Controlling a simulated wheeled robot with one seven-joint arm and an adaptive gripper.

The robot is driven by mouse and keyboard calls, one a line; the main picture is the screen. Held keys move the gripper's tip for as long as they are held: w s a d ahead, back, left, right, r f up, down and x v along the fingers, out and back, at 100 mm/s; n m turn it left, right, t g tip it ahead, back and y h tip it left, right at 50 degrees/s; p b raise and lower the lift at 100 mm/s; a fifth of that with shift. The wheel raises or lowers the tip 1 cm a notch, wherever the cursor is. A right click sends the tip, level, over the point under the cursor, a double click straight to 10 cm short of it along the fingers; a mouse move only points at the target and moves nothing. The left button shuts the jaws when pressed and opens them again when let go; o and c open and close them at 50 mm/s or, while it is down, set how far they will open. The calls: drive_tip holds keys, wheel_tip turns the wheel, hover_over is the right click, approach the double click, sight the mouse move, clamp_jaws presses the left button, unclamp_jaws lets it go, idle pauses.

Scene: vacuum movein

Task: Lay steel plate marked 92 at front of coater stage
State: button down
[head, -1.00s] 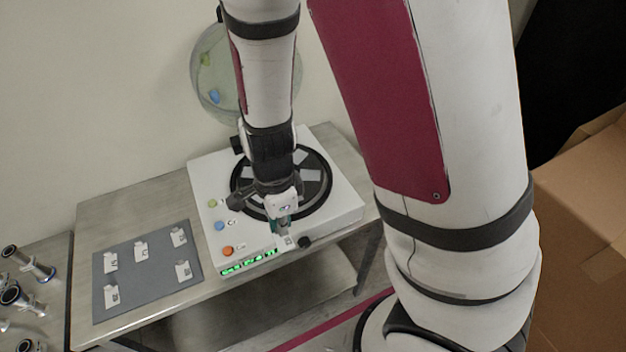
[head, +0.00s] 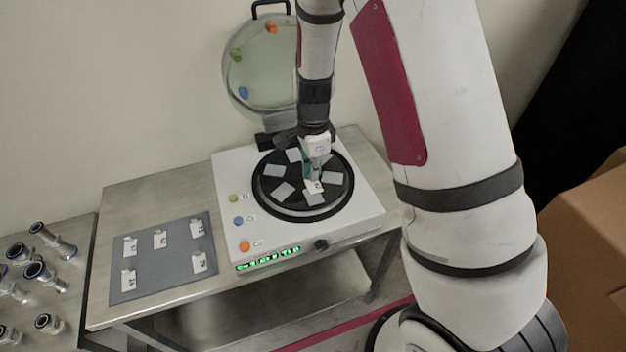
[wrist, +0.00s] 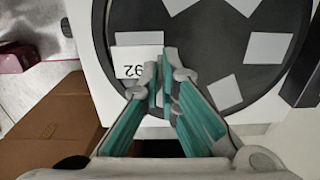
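The coater stage (head: 262,197) is a black round disc with several blank pale rectangles, on top of a white coater (head: 350,220). My gripper (head: 315,181) points down over the stage's front half. In the wrist view its teal-sided fingers (wrist: 160,78) are nearly together, with the raised tab of the plate marked 92 (wrist: 133,66) between them. This small white plate also shows in the head view (head: 314,187). It partly overlaps the front pale rectangle (wrist: 143,38). I cannot tell whether it touches the stage.
A grey mat (head: 165,272) left of the coater holds several tabbed plates. Metal fittings (head: 45,275) stand on the far-left table. A round lid (head: 265,85) stands up behind the coater. A cardboard box (head: 590,240) is at the right. The coater's front has coloured buttons and a knob (head: 321,245).

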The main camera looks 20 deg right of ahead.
drive_tip(key=shift+s+f, duration=0.1)
drive_tip(key=shift+f, duration=1.6)
drive_tip(key=shift+f, duration=0.1)
drive_tip(key=c, duration=1.8)
unclamp_jaws()
